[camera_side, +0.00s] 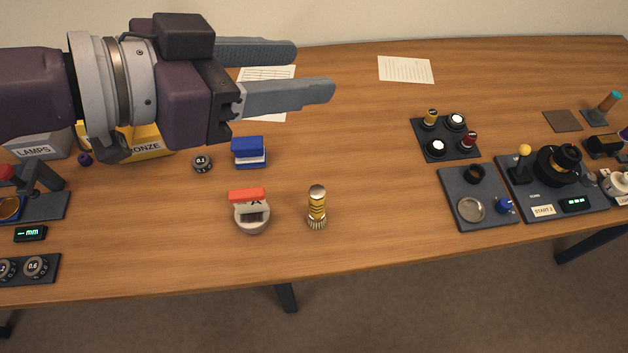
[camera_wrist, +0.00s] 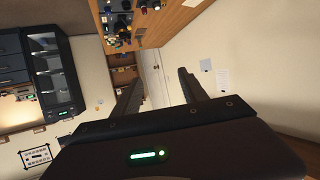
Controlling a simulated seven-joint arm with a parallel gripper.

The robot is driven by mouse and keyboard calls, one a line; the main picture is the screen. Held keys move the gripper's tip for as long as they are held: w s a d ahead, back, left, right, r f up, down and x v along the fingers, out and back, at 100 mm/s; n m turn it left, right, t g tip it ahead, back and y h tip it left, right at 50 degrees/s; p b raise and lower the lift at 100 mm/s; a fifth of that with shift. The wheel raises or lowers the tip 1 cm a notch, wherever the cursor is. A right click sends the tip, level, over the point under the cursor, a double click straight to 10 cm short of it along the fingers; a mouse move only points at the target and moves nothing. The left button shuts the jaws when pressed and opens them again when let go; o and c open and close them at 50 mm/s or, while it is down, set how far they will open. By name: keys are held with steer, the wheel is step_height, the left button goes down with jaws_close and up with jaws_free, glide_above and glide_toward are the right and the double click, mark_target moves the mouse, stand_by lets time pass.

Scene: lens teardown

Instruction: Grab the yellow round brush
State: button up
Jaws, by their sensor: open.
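The yellow round brush (camera_side: 317,208) stands upright on the wooden table near its front edge, in the middle of the side view. It has a yellow body with dark bands, a metallic top and pale bristles at the bottom. My gripper (camera_side: 315,70) is open and empty, held high above the table and pointing right in the side view. Its two fingers are spread, and the brush is well below them. In the wrist view my gripper (camera_wrist: 160,83) also shows open with nothing between the fingers. I cannot make out the brush in the wrist view.
A round container with a red top (camera_side: 250,211) stands just left of the brush. A blue block (camera_side: 249,152) and a small dial (camera_side: 202,163) lie behind it. Dark trays (camera_side: 479,197) with parts fill the right. The table (camera_side: 375,185) right of the brush is clear.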

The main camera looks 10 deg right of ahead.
glide_toward(324, 190)
steer(key=x, duration=0.5)
steer(key=shift+w+a, duration=0.2)
steer(key=shift+w, duration=0.05)
steer(key=x, duration=0.3)
steer(key=f+x, duration=0.1)
steer(key=x, duration=0.3)
steer(key=shift+d, duration=0.1)
jaws_close()
